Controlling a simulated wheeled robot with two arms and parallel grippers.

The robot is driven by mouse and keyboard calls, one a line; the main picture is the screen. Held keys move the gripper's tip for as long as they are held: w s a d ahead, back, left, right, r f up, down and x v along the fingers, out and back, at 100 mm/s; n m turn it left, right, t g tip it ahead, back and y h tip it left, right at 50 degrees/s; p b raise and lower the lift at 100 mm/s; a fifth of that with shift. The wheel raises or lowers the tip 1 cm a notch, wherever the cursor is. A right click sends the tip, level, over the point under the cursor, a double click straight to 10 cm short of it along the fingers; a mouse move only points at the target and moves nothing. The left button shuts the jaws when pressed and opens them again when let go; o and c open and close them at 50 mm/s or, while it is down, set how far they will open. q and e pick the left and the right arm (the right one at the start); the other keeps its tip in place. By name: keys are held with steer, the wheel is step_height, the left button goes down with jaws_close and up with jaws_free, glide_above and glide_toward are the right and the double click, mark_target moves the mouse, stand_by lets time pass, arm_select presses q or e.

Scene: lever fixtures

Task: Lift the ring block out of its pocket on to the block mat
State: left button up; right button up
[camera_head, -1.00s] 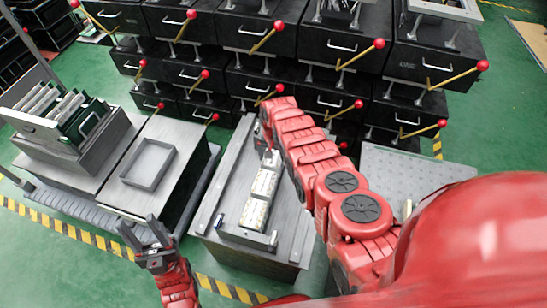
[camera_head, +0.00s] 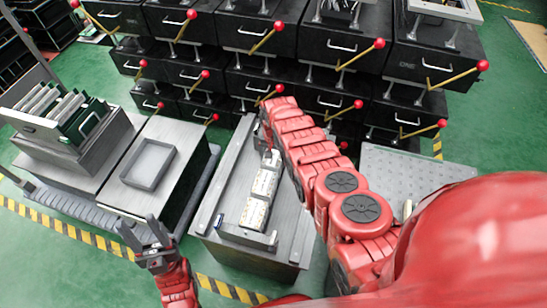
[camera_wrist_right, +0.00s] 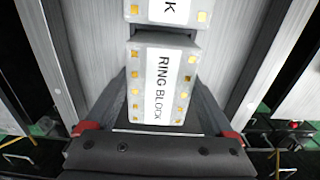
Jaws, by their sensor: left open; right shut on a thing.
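The ring block (camera_wrist_right: 160,80) is a pale block with gold squares and a white RING BLOCK label. In the right wrist view it sits between the dark fingers of my right gripper (camera_wrist_right: 160,108), which is shut on it. In the head view the gripper end is at the far end of a row of pale blocks (camera_head: 266,183) on a grey bench (camera_head: 230,165); the held block is mostly hidden there, and I cannot tell whether it is clear of its pocket. My left gripper (camera_head: 145,240) is open and empty, left of the bench. I cannot tell which surface is the block mat.
A shallow rimmed grey tray (camera_head: 131,178) lies on a stand left of the bench. A rack of boards (camera_head: 70,120) stands further left. A grey dotted plate (camera_head: 420,170) is to the right of my arm. Black drawers with red-knobbed levers (camera_head: 268,37) fill the back.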

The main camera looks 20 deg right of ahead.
steer(key=shift+c, duration=1.1)
steer(key=shift+r+p, duration=0.7)
steer(key=shift+p, duration=0.05)
steer(key=shift+r+p, duration=1.4)
